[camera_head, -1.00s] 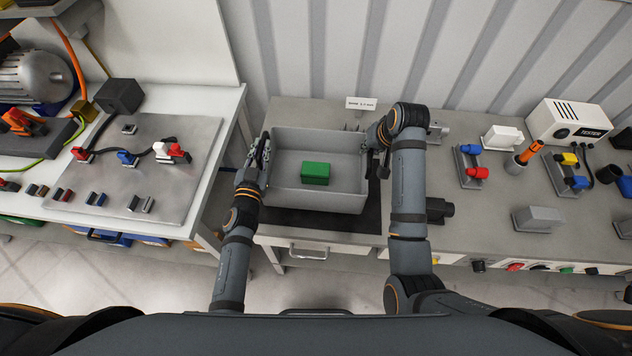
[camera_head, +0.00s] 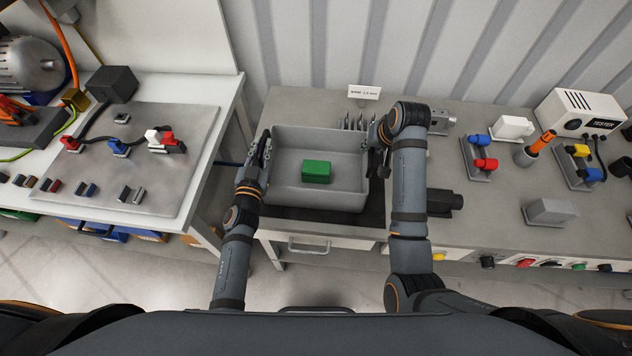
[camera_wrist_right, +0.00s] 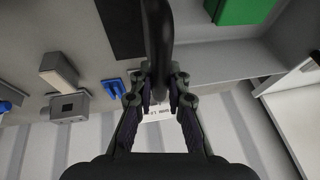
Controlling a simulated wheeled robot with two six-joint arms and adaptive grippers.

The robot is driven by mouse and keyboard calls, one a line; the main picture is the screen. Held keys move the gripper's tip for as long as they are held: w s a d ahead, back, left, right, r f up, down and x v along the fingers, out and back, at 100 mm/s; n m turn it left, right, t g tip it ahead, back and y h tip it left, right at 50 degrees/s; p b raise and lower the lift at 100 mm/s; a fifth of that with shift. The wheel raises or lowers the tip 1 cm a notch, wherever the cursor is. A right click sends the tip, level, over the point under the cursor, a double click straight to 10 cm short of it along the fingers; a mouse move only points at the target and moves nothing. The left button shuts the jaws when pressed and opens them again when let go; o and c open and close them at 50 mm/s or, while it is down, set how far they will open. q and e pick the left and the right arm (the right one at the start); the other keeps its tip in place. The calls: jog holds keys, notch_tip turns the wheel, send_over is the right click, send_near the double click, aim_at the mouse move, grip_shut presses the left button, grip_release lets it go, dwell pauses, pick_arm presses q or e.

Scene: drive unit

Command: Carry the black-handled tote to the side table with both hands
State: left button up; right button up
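The grey tote (camera_head: 318,206), with a green block (camera_head: 317,171) inside, looks level in the head view, over a black mat (camera_head: 300,217) on the bench. I cannot tell how much gap is under it. My left gripper (camera_head: 262,158) is at the tote's left wall and appears shut on the handle there, which the gripper mostly hides. My right gripper (camera_head: 378,148) is at the right wall. In the right wrist view, my right gripper (camera_wrist_right: 160,97) is shut around the black handle (camera_wrist_right: 158,40). A white table (camera_head: 195,88) stands to the left.
Dark upright prongs (camera_head: 357,122) and a small sign (camera_head: 364,92) stand behind the tote. A black part (camera_head: 440,201) and a tester box (camera_head: 578,114) are on the bench to the right. A plate with connectors (camera_head: 100,170) covers much of the left table. A floor gap separates the tables.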

pick_arm(q)
jog(key=o, duration=0.4)
jog(key=shift+s+r, duration=0.15)
jog(key=shift+r, duration=0.05)
jog(key=shift+c, duration=0.2)
pick_arm(e)
jog(key=o, duration=0.4)
jog(key=shift+s+r, duration=0.1)
jog(key=shift+r, duration=0.1)
jog(key=shift+c, duration=0.2)
pick_arm(q)
jog(key=shift+s+f, duration=0.1)
jog(key=shift+s, duration=0.15)
jog(key=s+a, duration=0.1)
jog(key=s, duration=1)
jog(key=shift+s, duration=0.25)
jog(key=shift+a, duration=0.1)
pick_arm(e)
jog(key=v, duration=1.2)
jog(key=shift+f, duration=0.1)
